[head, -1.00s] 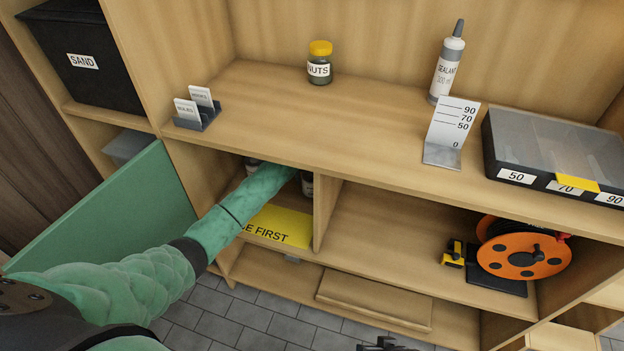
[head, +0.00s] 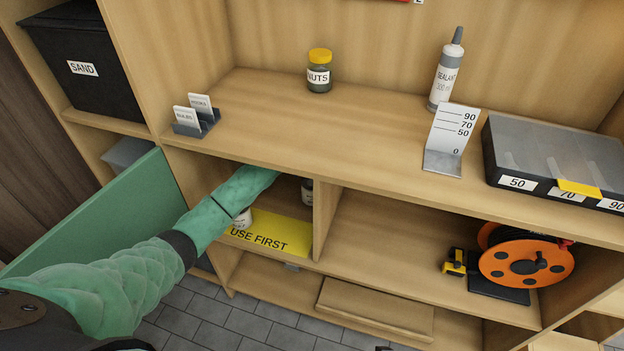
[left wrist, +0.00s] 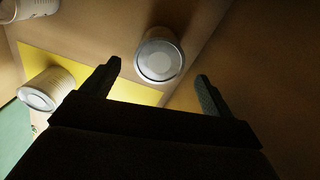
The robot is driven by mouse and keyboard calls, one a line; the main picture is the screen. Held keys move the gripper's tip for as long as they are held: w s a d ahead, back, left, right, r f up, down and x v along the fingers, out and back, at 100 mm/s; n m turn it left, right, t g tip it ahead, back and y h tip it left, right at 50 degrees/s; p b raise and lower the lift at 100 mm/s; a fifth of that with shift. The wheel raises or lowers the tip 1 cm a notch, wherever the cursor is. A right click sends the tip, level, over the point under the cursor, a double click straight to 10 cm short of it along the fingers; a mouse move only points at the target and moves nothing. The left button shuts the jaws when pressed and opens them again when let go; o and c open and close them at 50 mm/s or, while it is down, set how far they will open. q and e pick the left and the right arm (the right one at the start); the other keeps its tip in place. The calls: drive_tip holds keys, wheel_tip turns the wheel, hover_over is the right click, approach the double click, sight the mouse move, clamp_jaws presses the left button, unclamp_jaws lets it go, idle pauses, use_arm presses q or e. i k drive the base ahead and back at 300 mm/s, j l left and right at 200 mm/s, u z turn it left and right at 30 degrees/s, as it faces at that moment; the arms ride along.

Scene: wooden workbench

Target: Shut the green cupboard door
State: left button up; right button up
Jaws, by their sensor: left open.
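The green cupboard door (head: 105,220) stands open at the left of the lower left compartment in the head view. A strip of it shows in the left wrist view (left wrist: 14,135). My left arm passes in front of the door into that compartment, where the shelf above hides its gripper from the head view. In the left wrist view my left gripper (left wrist: 158,71) is open and empty, with a can (left wrist: 160,55) beyond its fingertips. A dark sliver at the head view's bottom edge may be my right gripper (head: 383,348); its jaws cannot be made out.
A yellow "USE FIRST" mat (head: 265,232) lies in the compartment. A can (head: 241,218) beside my arm and another (head: 307,191) by the divider show. The bench top holds a nuts jar (head: 319,72) and a card holder (head: 197,123). An orange reel (head: 525,266) sits right.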

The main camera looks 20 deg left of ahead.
sight(146, 200)
drive_tip(key=k, duration=1)
